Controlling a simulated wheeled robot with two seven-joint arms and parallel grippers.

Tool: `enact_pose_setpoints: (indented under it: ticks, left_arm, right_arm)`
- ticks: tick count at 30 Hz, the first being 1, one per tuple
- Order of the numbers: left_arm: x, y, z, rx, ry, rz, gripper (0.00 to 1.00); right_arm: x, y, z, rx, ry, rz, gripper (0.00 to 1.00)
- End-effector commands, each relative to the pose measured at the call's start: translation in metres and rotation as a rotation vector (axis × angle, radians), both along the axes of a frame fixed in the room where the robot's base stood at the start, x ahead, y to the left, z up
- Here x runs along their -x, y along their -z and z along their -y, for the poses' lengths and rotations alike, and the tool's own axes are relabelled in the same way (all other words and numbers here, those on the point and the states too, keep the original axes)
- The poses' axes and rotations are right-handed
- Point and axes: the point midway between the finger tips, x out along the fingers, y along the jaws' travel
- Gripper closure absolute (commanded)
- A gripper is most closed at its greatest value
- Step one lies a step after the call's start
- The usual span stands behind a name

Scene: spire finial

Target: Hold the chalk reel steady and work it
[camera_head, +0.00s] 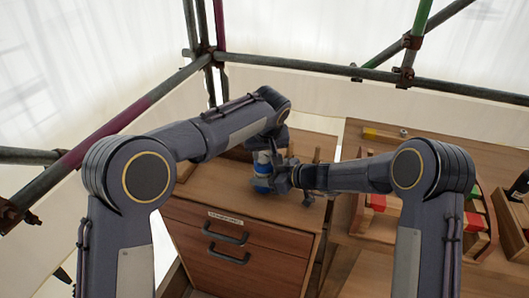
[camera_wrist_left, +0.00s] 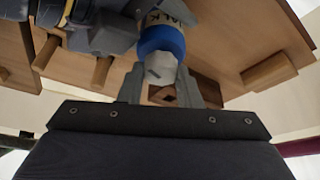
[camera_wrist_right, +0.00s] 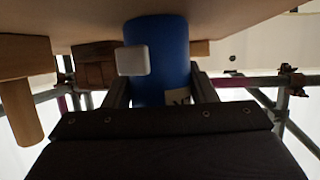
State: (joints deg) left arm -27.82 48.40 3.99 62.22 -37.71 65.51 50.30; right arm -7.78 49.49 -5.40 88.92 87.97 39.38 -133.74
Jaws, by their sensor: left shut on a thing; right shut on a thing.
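The chalk reel (camera_head: 262,181) stands on the wooden cabinet top, with a blue body and a label that partly reads "ALK" in the left wrist view (camera_wrist_left: 163,40). My left gripper (camera_head: 268,152) reaches it from above and is shut on its pale grey end piece (camera_wrist_left: 160,68). My right gripper (camera_head: 281,178) comes in from the right, lower down, and is shut around the blue body, which fills the gap between its fingers in the right wrist view (camera_wrist_right: 160,85). A small white block (camera_wrist_right: 132,60) shows on the body's side there. The grippers hide part of the reel.
The cabinet (camera_head: 235,250) has drawers with dark handles. Scaffold poles (camera_head: 120,118) and white sheeting stand behind. The cabinet top's left front is clear.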

Motion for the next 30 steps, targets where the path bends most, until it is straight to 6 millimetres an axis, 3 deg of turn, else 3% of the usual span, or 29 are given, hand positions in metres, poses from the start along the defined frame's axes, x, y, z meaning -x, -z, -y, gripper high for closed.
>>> enact_pose_setpoints:
  ticks: [30]
  left_arm:
    - [-0.0026,-0.0002,-0.0058,0.005,0.963,0.002,0.92]
  right_arm:
    - [0.0002,-0.0001,-0.0004,-0.001,-0.001,0.001,0.74]
